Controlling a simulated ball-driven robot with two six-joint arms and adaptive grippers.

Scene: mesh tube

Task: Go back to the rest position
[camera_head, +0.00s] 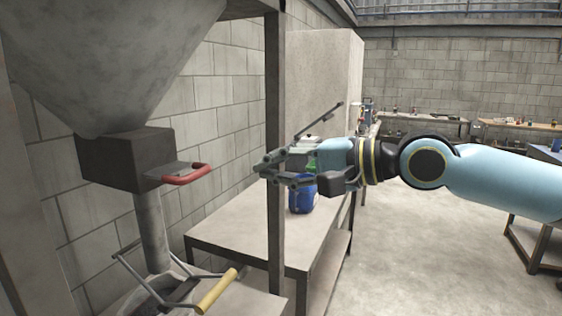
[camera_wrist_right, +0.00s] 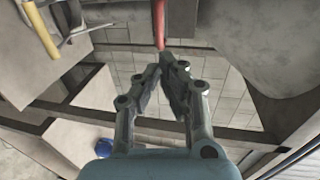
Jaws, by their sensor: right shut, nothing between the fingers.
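My right gripper (camera_head: 262,172) reaches in from the right on a light blue arm in the head view. It is shut and empty, in front of the grey metal post. In the right wrist view my right gripper (camera_wrist_right: 166,62) has its fingertips close together, with the red handle (camera_wrist_right: 160,22) just beyond them in the picture. In the head view the red handle (camera_head: 188,176) sits on the dark block under the hopper, to the left of the gripper and apart from it. My left gripper is not in view.
A large grey hopper (camera_head: 110,60) with a tube stands at left. A bucket with a yellow handle (camera_head: 217,291) is below it. A grey post (camera_head: 275,225) rises close to the gripper. A blue container (camera_head: 301,199) stands on the table (camera_head: 235,235) behind. Open floor (camera_head: 420,250) lies at right.

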